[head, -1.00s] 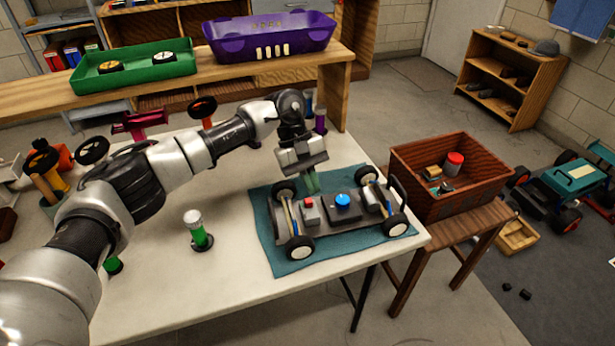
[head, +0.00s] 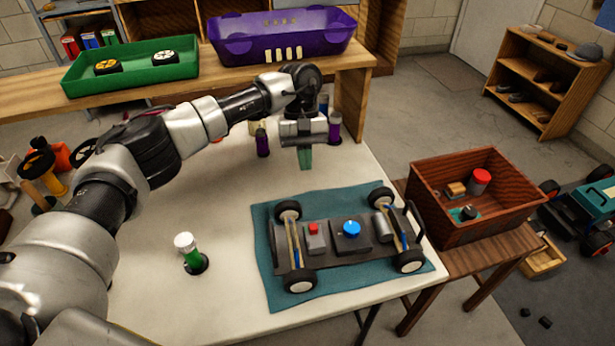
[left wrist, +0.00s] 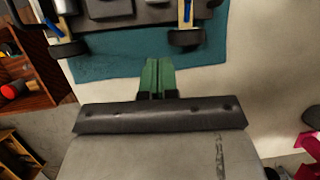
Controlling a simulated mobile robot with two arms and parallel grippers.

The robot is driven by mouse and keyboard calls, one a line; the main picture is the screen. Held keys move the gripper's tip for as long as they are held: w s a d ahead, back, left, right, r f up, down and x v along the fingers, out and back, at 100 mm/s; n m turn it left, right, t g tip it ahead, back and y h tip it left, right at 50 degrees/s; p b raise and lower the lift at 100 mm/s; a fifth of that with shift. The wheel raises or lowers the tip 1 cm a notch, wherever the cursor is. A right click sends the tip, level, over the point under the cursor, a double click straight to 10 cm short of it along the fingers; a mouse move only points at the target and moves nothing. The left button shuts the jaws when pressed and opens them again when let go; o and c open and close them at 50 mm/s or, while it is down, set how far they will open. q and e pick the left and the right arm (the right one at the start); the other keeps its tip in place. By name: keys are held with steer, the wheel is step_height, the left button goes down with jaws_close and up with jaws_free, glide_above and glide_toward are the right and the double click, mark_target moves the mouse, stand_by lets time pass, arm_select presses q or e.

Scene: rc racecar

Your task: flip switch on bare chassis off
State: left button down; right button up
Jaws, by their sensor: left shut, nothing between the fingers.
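The bare chassis (head: 375,238) lies on a teal mat (head: 265,258) on the white table, with a wheel at each corner. A red switch (head: 313,229) sits on a small grey box at its left part. A round blue knob (head: 351,228) is at its middle. My left gripper (head: 305,165) is shut and empty, pointing down behind the mat's far edge, apart from the chassis. In the left wrist view its green fingertips (left wrist: 158,68) are together, and part of the chassis (left wrist: 110,12) shows at the top. The switch is out of that view. My right gripper is not in view.
A green-filled vial (head: 190,252) stands on the table left of the mat. Purple vials (head: 262,142) stand near my left gripper. A wooden crate (head: 480,205) is on a stool at right. A shelf with green (head: 130,70) and purple (head: 285,38) trays runs behind.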

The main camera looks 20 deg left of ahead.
mark_target(313, 229)
arm_select(q)
steer(key=p+x, duration=0.1)
steer(key=x, duration=0.7)
steer(key=shift+s+f+p, duration=0.2)
steer(key=shift+f+p, duration=0.1)
steer(key=shift+f, duration=0.05)
steer(key=s, duration=0.1)
steer(key=s+d+p, duration=0.1)
steer(key=shift+s+d+r+p, duration=0.15)
steer(key=shift+s+d+p, duration=0.15)
steer(key=shift+s, duration=0.1)
steer(key=shift+s+d, duration=0.2)
steer(key=shift+s, duration=0.1)
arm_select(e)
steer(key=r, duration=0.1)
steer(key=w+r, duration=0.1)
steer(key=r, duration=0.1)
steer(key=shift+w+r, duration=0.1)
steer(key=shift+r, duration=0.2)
